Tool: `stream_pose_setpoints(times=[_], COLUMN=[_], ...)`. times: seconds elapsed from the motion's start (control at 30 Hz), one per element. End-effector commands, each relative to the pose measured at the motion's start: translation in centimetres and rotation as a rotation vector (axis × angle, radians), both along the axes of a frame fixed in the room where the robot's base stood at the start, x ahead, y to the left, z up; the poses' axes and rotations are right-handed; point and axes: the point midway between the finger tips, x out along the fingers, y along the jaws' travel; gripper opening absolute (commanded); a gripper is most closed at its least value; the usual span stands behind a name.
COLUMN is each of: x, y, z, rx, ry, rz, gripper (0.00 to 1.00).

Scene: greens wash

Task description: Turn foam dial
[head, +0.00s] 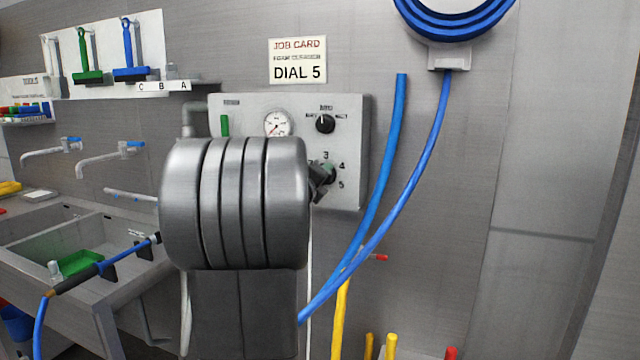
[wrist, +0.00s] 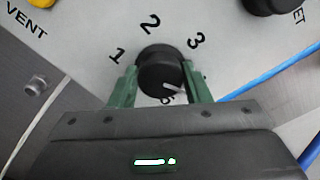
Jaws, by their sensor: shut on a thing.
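The foam dial (wrist: 158,62) is a round black knob with a white pointer mark, on a grey panel (head: 352,108). In the wrist view my gripper (wrist: 160,76) has its green fingers on either side of the knob, shut on it. The pointer mark faces lower right. The numbers 1, 2 and 3 show around the knob, and a partly covered number that looks like 5 is below. In the head view my arm and gripper (head: 325,176) hide most of the dial; 3, 4 and 5 show beside it. A job card (head: 297,61) reads DIAL 5.
A gauge (head: 277,123) and another black knob (head: 325,124) are on the panel above. Blue hoses (head: 384,165) hang to the right from a reel (head: 452,22). A sink (head: 40,240) with taps is at the left. A yellow knob (wrist: 41,2) is near VENT.

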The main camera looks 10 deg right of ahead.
Motion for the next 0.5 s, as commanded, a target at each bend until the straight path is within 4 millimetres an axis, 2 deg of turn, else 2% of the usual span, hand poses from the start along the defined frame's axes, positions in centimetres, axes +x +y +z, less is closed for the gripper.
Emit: stream_pose_setpoints(times=[0.5], x=[-0.07], y=[-0.13], z=[-0.15], rx=[0.407], ry=[-0.277], rz=[-0.001], gripper=[0.2])
